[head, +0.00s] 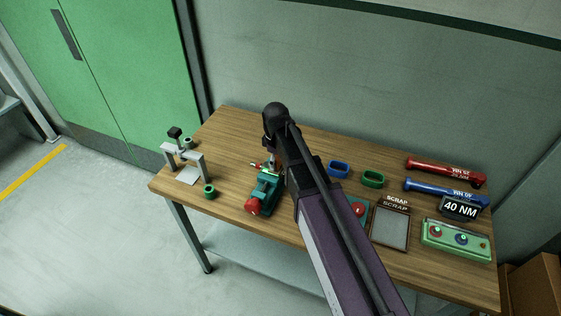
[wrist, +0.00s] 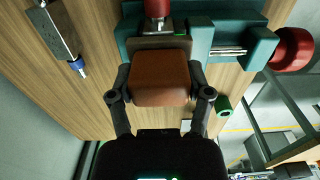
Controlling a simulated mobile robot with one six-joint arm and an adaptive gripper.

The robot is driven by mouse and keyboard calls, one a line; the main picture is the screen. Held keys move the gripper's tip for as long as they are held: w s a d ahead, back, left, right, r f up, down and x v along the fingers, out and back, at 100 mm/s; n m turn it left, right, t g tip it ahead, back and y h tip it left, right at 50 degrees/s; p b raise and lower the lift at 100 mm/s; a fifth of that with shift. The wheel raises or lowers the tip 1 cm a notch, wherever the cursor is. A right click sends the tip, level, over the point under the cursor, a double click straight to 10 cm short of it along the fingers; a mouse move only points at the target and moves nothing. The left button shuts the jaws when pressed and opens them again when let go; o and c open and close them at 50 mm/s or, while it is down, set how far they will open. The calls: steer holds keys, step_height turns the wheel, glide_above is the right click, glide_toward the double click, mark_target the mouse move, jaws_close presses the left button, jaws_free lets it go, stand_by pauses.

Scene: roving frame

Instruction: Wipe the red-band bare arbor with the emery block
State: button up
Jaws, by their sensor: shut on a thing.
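My gripper (wrist: 162,95) is shut on a brown emery block (wrist: 160,78), with a finger on each side of it. Beyond the block in the wrist view, a red cylindrical part (wrist: 158,9), apparently the red-band arbor, stands at the teal vise (wrist: 232,28). The block is close to the vise; I cannot tell whether it touches the arbor. In the head view the vise (head: 265,188) is at the middle of the bench, with a red knob (head: 252,206) in front. My arm hides most of my gripper and the arbor there.
A press frame (head: 201,166) stands at left, with a green ring (head: 209,191) beside it. Blue (head: 339,170) and green (head: 373,179) rings, a scrap tray (head: 390,245), red (head: 445,171) and blue (head: 435,191) wrenches and a green box (head: 455,252) lie right.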

steer(key=shift+w+a, duration=0.25)
steer(key=shift+a, duration=0.4)
steer(key=shift+w+a, duration=0.35)
steer(key=shift+a, duration=0.5)
steer(key=shift+w+a, duration=0.35)
steer(key=shift+a, duration=0.45)
steer(key=shift+r, duration=0.1)
steer(key=shift+r+p, duration=2.95)
steer(key=shift+p, duration=0.15)
steer(key=shift+r+p, duration=1.5)
steer(key=shift+f, duration=0.15)
step_height(320, 180, down, 4)
steer(key=b, duration=0.4)
